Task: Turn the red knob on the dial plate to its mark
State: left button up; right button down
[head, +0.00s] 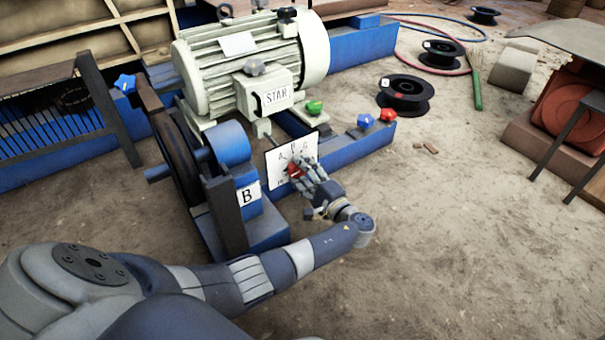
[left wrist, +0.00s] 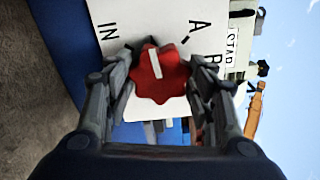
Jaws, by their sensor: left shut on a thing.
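The white dial plate (head: 274,164) stands upright at the blue frame beside the motor, with black letters and ticks around its dial. The red knob (head: 294,170) is on its face, partly hidden by my fingers. In the left wrist view the lobed red knob (left wrist: 160,84) shows a white pointer bar. The bar points up and slightly left, between the "IN" and "A" letters of the plate (left wrist: 145,20). My left gripper (head: 299,172) is shut on the knob; in the left wrist view its fingers (left wrist: 162,80) flank the knob on both sides. My right gripper is not in view.
A pale motor (head: 235,75) labelled "STAR" stands behind the plate. A block with a "B" label (head: 249,193) is left of it. Green (head: 314,107), blue (head: 365,121) and another red knob (head: 388,115) sit behind. Black spools (head: 405,93) lie farther back. The dirt floor at right is mostly clear.

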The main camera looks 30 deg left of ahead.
pick_arm(q)
jog(key=n, duration=0.4)
jog(key=shift+n, duration=2.3)
jog(key=o, duration=1.1)
jog(key=shift+a, duration=0.1)
jog(key=shift+c, duration=0.2)
jog(key=shift+r, duration=0.1)
notch_tip(320, 180, up, 10)
jog(key=shift+r, duration=0.2)
jog(key=shift+f, duration=0.2)
